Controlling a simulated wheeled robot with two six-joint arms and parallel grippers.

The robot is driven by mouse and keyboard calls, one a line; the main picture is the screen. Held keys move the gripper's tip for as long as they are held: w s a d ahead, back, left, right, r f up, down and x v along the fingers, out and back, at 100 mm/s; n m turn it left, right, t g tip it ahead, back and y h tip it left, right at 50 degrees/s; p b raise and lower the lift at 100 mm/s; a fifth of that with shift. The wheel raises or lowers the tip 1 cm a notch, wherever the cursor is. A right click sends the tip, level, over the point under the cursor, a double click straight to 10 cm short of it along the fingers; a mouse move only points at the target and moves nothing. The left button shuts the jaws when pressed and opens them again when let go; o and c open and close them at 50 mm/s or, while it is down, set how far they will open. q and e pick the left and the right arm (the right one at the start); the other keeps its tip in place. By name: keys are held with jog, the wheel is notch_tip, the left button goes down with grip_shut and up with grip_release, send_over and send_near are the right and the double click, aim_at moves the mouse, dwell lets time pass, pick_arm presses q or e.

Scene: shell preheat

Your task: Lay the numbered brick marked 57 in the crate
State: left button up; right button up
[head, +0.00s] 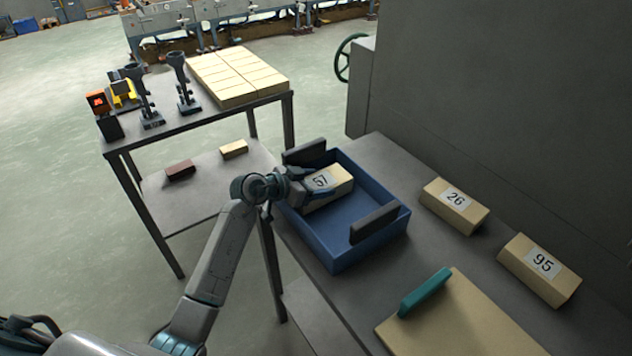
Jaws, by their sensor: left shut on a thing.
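The brick marked 57 (339,187) is tan with a white label and sits within the walls of the blue crate (345,255), at its far left part. My left gripper (318,190) is shut on this brick, reaching over the crate's left wall. Whether the brick touches the crate floor I cannot tell. The crate has dark handles at two opposite ends and stands on the grey bench. My right gripper does not show.
Brick 26 (455,206) and brick 95 (540,269) lie on the bench (400,165) right of the crate. A tan board with a teal handle (425,292) lies in front. A side table (160,135) holds stacked bricks (238,75) and tools.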

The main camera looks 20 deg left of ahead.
pick_arm(q)
jog(key=o, duration=1.2)
jog(key=shift+f, duration=0.1)
jog(key=shift+o, duration=0.2)
jog(key=b+v, duration=0.2)
jog(key=v, duration=0.8)
jog(key=shift+s+a+r, duration=0.2)
jog(key=shift+r, duration=0.05)
jog(key=shift+s+a+r, duration=0.35)
jog(key=shift+s, duration=0.2)
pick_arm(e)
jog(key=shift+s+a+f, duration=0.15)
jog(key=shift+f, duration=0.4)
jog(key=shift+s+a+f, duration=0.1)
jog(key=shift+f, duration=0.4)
